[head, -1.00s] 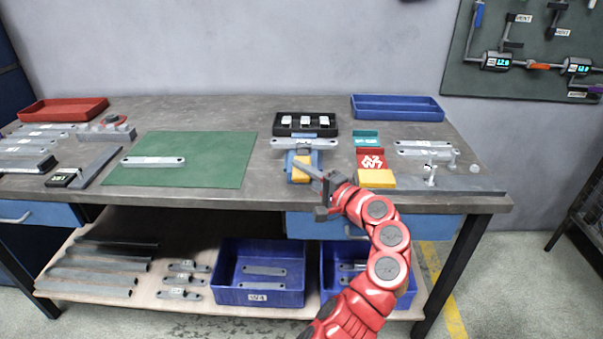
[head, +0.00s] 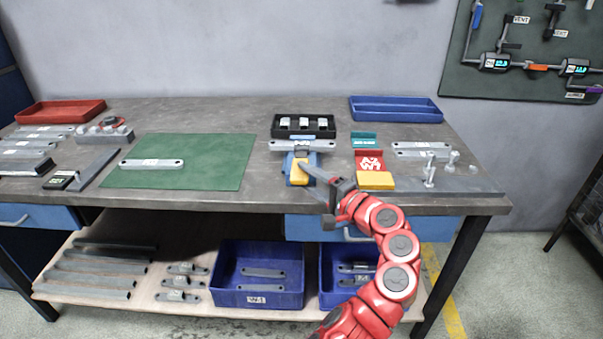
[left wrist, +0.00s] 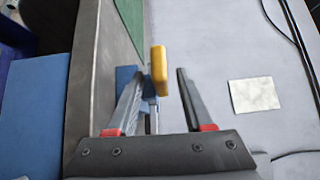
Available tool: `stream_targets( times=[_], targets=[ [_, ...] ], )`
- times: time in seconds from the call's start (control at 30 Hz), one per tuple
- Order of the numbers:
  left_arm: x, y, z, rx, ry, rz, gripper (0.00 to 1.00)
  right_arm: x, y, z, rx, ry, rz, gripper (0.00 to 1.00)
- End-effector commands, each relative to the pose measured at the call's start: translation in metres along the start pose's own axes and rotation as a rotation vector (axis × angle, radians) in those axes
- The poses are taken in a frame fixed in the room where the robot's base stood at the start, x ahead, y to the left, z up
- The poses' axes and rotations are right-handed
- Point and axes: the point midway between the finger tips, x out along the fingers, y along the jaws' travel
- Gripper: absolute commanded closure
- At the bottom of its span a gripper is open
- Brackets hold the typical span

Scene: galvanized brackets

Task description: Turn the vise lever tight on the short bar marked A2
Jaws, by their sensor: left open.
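The blue vise (head: 290,163) stands near the front edge of the bench, with a grey short bar (head: 310,148) lying across its top. The bar's marking is too small to read. The yellow vise lever (head: 299,173) is at the vise's front. My left gripper (head: 309,178) is open, its fingers pointing at the lever from the front right. In the left wrist view the lever (left wrist: 158,70) shows between the two fingers (left wrist: 160,82), apart from the right one. Whether it touches the left one is unclear. My right gripper is not in view.
A black tray (head: 277,130) stands behind the vise. Red (head: 369,163), teal and yellow (head: 375,181) blocks lie to its right, near upright grey bolts (head: 430,172). A green mat (head: 215,165) with a bar lies left. Blue bins sit on the shelf below.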

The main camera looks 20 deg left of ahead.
Motion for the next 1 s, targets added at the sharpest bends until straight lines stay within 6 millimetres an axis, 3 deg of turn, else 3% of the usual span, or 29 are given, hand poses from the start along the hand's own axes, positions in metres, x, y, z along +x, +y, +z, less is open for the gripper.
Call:
stream_targets(
  times=[0.1, 0.3, 0.8, 0.87, 0.93, 1.0],
  targets=[
    [-0.023, 0.0, -0.001, 0.001, 0.002, 0.001, 0.49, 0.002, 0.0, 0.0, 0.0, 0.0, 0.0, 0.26],
    [-0.048, -0.001, -0.001, 0.0, 0.001, 0.0, 0.49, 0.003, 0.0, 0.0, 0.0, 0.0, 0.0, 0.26],
    [-0.052, -0.002, -0.002, -0.005, 0.006, 0.001, 0.49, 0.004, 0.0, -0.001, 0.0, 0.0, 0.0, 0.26],
    [-0.053, -0.005, -0.01, -0.023, 0.037, 0.004, 0.49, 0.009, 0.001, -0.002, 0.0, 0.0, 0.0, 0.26],
    [-0.059, -0.011, -0.031, -0.072, 0.121, 0.02, 0.49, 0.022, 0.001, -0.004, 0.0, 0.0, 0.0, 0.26],
    [-0.074, -0.021, -0.068, -0.171, 0.272, 0.058, 0.49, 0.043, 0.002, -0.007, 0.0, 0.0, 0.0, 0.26]
  ],
)
